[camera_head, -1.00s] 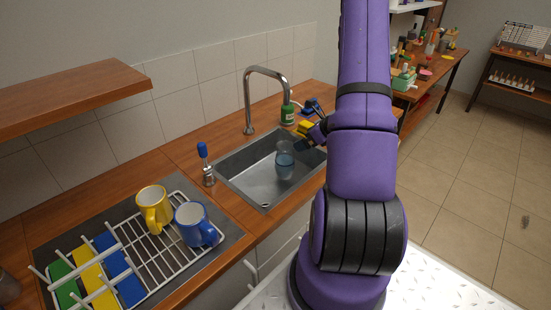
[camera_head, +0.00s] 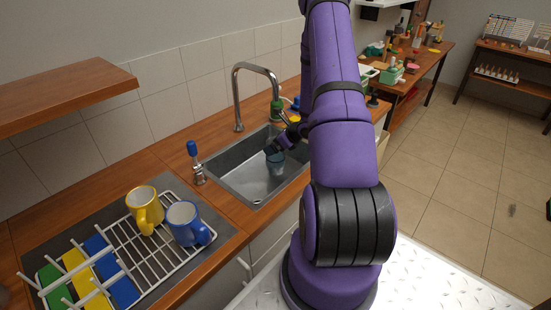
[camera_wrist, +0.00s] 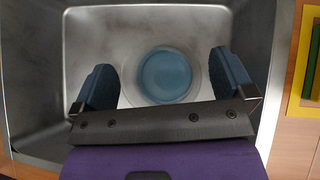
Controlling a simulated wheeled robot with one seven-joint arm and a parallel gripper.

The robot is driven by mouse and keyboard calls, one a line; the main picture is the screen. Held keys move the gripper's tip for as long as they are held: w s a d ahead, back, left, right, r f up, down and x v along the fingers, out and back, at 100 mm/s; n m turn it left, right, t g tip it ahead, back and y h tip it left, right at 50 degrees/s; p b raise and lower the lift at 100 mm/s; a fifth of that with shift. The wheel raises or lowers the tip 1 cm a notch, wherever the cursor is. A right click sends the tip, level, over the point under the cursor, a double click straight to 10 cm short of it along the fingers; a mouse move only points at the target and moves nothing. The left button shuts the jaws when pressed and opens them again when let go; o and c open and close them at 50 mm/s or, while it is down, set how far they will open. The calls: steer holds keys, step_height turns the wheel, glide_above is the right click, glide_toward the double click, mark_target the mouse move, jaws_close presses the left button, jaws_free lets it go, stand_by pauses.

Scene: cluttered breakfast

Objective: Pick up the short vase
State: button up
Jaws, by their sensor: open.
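The short vase (camera_head: 276,165) is a clear glass vessel with blue in its lower part, standing in the metal sink. In the wrist view the vase (camera_wrist: 165,75) shows from above as a blue disc inside a paler clear ring. My gripper (camera_head: 277,151) is over the sink at the top of the vase, and its fingers partly cover the vase's upper part. In the wrist view my gripper (camera_wrist: 163,82) is open, with one dark blue finger on each side of the vase. I cannot tell whether either finger touches it.
The sink (camera_head: 240,182) has raised walls around the vase. A blue-topped dispenser (camera_head: 195,165) is left of the sink. A yellow mug (camera_head: 144,207) and a blue mug (camera_head: 186,226) sit on the dish rack.

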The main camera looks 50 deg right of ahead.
steer(key=shift+w+f, duration=0.15)
steer(key=shift+w, duration=0.05)
steer(key=shift+c, duration=0.2)
jaws_close()
steer(key=shift+r, duration=0.65)
steer(key=s+d, duration=0.2)
steer(key=s, duration=0.6)
step_height(320, 180, up, 14)
steer(key=shift+a, duration=0.25)
steer(key=shift+f, duration=0.1)
